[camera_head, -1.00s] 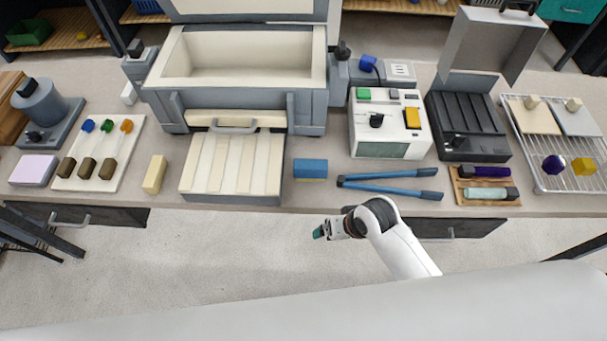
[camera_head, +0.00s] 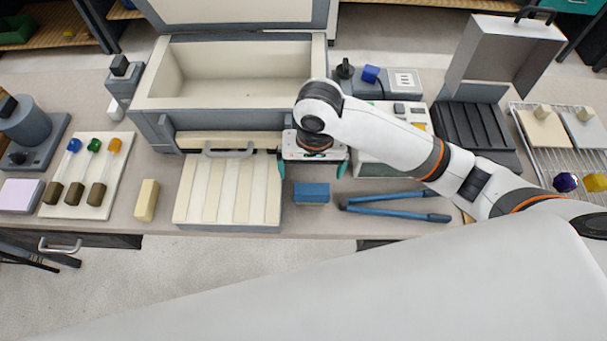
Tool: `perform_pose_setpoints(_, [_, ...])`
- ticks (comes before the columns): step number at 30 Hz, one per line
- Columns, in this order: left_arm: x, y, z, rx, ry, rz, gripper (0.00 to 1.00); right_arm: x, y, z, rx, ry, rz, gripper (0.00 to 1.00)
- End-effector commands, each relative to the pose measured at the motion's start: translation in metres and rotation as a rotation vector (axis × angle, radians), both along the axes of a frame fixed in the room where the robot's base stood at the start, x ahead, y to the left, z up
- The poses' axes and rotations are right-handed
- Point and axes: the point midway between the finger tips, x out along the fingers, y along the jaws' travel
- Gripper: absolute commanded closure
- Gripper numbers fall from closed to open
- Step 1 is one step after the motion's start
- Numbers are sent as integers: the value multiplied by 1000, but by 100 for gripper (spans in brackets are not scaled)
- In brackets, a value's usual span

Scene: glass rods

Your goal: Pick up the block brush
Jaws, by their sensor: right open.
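The block brush looks to be the small blue block (camera_head: 311,193) with a tan strip along its lower edge. It lies on the bench, just right of the slatted cream tray. My right gripper (camera_head: 312,168) is open and empty, with its teal fingertips spread wide and pointing down. In the picture it is just above the blue block, the fingers apart from it. Its height over the bench is hard to tell. My left gripper is not in view.
The slatted tray (camera_head: 228,190) is close on the left and blue-handled tongs (camera_head: 395,209) lie close on the right. A cream block (camera_head: 146,200) stands further left. The open kiln-like box (camera_head: 235,75) stands behind. My right arm covers part of the white device (camera_head: 375,168).

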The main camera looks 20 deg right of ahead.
Motion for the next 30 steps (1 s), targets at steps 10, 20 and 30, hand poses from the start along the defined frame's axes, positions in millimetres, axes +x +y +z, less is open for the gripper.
perform_pose_setpoints(10, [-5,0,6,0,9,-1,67,0,-7,-33,-38,18,-35,0])
perform_pose_setpoints(20, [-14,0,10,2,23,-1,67,0,-6,-66,-35,14,-32,0])
perform_pose_setpoints(30, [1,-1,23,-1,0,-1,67,-2,-5,-111,-35,12,-31,0])
